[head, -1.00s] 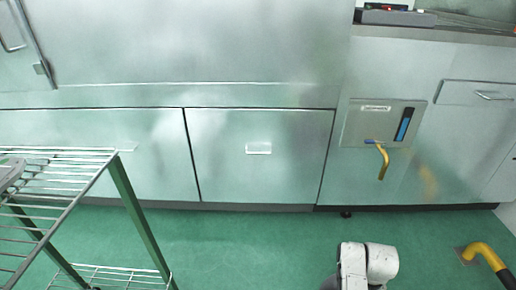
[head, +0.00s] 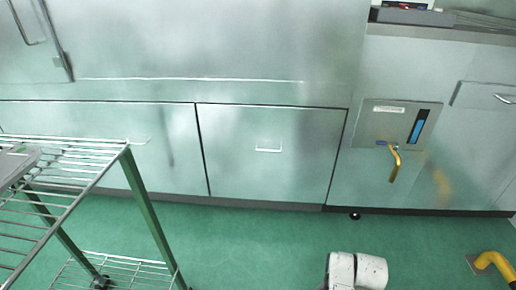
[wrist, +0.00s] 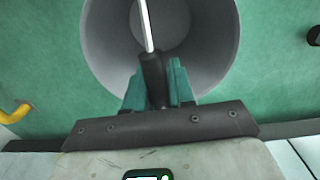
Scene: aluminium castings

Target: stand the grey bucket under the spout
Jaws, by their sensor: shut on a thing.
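The grey bucket (wrist: 104,45) shows from above in the wrist view, its open mouth facing the camera, and it looks empty. My gripper (wrist: 160,80) is shut on the bucket's handle (wrist: 148,25), at its dark grip, with the teal fingers on either side. The bucket and gripper are out of sight in the head view, where only part of my arm shows at the bottom.
A wire rack trolley (head: 145,205) stands at the left. A yellow bent pipe (head: 492,261) rises from the floor at the lower right.

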